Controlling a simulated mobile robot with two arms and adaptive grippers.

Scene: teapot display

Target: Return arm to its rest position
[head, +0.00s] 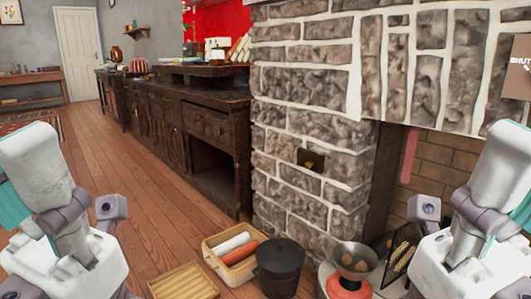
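My two arms show at the lower left and lower right of the head view, as white and grey links with teal parts. Both arms are folded close at the picture's sides. The gripper fingers of both arms lie outside the picture or are hidden, so I cannot see their state. No teapot can be made out for certain.
A stone fireplace (310,165) stands close on the right. At its foot are a wooden crate (212,248) with rolls, a dark pot (280,265), a scale (352,262) and a slatted tray (182,283). A dark wooden counter (165,110) runs back left. Wooden floor (130,180) is clear.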

